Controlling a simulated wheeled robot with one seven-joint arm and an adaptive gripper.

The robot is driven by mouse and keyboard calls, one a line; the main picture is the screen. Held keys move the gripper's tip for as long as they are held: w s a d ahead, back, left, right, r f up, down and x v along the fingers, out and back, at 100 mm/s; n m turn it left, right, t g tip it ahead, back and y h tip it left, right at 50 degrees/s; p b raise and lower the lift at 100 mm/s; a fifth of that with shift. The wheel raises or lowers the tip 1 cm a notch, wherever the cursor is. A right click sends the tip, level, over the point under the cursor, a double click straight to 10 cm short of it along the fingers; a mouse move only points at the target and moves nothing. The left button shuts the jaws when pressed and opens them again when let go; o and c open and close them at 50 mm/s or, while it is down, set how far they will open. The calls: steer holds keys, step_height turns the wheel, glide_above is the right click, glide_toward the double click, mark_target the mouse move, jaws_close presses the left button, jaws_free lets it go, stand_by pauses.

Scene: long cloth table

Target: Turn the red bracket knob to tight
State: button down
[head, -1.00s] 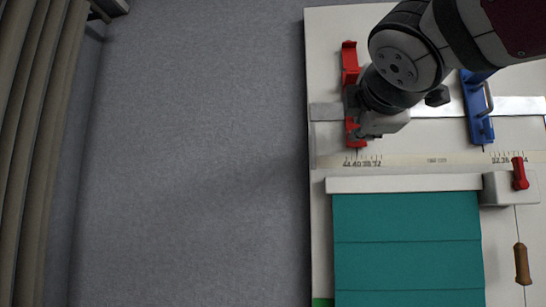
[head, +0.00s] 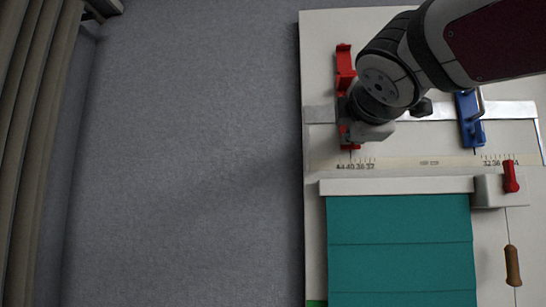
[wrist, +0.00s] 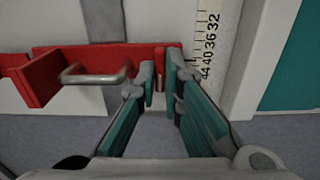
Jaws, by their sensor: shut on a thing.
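The red bracket (head: 344,66) stands across the metal rail at the left end of the board. In the wrist view the red bracket (wrist: 95,62) has a metal handle, and a narrow red piece, which looks like its knob (wrist: 159,54), sits between my fingertips. My gripper (wrist: 160,80) is shut on that piece. In the head view my gripper (head: 368,133) is at the near end of the bracket, and my wrist hides the bracket's middle. The knob's turn position and any tight mark cannot be made out.
The blue bracket (head: 470,120) stands right on the same rail (head: 520,110). A printed scale (head: 430,161) runs in front of both. Nearer are a teal slatted panel (head: 400,250), a red lever (head: 510,177) on a white block, and a brown handle (head: 512,266) on a cord. Grey floor lies left.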

steer(key=m+b, duration=1)
steer(key=m, duration=0.7)
steer(key=shift+f+m, duration=0.15)
steer(key=shift+m, duration=0.15)
stand_by(0.6)
steer(key=c, duration=2)
jaws_free()
